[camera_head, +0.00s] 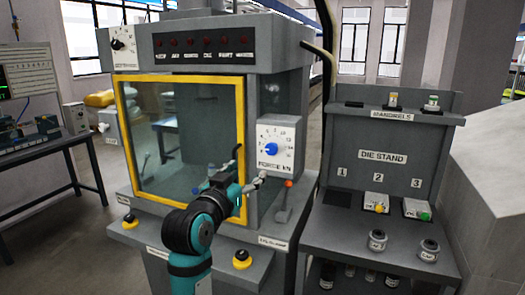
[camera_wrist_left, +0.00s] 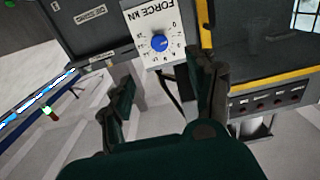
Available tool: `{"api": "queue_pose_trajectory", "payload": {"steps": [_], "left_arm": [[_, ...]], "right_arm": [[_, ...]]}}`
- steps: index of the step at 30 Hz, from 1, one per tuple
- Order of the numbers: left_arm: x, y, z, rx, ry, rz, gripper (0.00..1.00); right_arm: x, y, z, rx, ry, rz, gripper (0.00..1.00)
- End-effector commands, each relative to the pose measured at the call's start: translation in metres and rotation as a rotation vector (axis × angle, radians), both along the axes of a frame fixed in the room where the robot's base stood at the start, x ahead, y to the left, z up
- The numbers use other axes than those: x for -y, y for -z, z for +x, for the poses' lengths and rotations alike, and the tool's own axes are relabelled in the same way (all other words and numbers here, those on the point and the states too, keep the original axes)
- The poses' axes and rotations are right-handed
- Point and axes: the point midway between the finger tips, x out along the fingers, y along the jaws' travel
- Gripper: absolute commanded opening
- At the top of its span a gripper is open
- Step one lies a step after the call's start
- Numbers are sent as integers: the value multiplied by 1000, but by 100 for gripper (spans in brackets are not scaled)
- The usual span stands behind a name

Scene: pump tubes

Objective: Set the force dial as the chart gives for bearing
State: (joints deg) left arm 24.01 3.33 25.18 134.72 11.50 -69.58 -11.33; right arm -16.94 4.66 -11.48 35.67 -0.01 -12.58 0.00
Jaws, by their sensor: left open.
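The force dial is a blue knob (camera_head: 271,149) on a white plate marked FORCE kN (camera_head: 283,134), on the right front of the grey press machine. In the left wrist view the knob (camera_wrist_left: 159,42) and plate appear upside down, with a ring of numbers too small to read surely. My left gripper (camera_head: 250,166) is open and empty, in front of the machine, just below and left of the dial. In the wrist view its fingers (camera_wrist_left: 168,82) are spread, apart from the knob. My right gripper is not in view. No bearing chart is readable.
A yellow-framed glass door (camera_head: 184,80) is left of the dial. A lever with an orange tip (camera_head: 285,198) stands below it. Another dial (camera_head: 119,44) is at the machine's upper left. The die stand (camera_head: 383,157) with dies and mandrels is to the right.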

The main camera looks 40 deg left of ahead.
Motion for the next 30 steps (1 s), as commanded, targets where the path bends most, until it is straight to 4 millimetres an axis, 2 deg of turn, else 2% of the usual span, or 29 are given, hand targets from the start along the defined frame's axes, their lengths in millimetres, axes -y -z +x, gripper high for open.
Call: {"api": "queue_pose_trajectory", "payload": {"steps": [7, 18, 24, 30], "left_arm": [[-10, -1, 48, -2, 2, -4, 58], [-29, -1, 125, -2, 2, -3, 58], [-36, 0, 151, -2, 1, -1, 58], [-38, 1, 160, -1, 0, 0, 58]], "right_arm": [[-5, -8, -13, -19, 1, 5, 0], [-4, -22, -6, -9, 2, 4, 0], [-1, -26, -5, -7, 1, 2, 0], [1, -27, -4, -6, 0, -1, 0]]}}
